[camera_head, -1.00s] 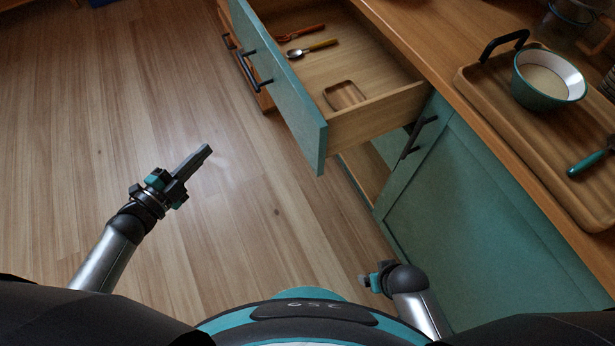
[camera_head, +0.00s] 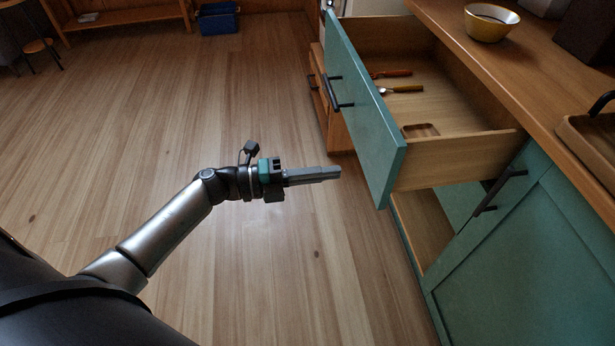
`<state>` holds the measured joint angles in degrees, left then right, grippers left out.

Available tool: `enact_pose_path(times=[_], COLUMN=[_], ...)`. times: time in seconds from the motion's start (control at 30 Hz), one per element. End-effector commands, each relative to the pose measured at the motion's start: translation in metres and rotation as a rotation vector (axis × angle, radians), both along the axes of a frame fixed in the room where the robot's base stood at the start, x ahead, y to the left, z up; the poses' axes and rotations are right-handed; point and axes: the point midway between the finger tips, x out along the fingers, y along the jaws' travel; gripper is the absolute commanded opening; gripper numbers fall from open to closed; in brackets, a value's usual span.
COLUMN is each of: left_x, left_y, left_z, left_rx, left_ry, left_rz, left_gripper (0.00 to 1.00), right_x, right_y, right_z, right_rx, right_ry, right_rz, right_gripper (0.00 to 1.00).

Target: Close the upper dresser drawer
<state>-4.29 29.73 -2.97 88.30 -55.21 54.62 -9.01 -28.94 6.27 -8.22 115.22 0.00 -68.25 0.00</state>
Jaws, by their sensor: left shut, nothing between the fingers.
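The upper dresser drawer (camera_head: 395,163) stands pulled out, with a teal front and a black bar handle (camera_head: 338,93). Inside it lie a red-handled utensil (camera_head: 391,73), a spoon with a yellow handle (camera_head: 404,89) and a small wooden dish (camera_head: 420,130). My left gripper (camera_head: 338,173) is shut and empty, over the floor to the left of the drawer front's near end. It appears apart from the drawer. My right gripper is out of view.
Below the drawer is an open compartment (camera_head: 418,225) beside a teal cabinet door (camera_head: 510,265). A blue bin (camera_head: 218,20) stands far back.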

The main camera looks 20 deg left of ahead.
Motion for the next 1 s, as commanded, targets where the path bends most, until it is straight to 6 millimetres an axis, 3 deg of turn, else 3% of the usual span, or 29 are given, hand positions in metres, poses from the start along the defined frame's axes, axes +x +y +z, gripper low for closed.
enact_pose_path(times=[0.2,0.4,1.0], left_x=[0.026,0.038,0.043], left_y=[-0.038,-0.057,-0.065], left_z=[-0.001,-0.001,-0.001], left_rx=[-0.003,-0.002,-0.001], left_ry=[-0.002,0.001,0.003], left_rz=[0.0,0.001,0.001], left_gripper=[0.0,0.0,0.0], right_x=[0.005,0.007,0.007], right_y=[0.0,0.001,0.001], right_z=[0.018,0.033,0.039], right_rx=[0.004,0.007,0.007], right_ry=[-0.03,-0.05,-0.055], right_rz=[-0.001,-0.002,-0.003], right_gripper=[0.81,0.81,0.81])
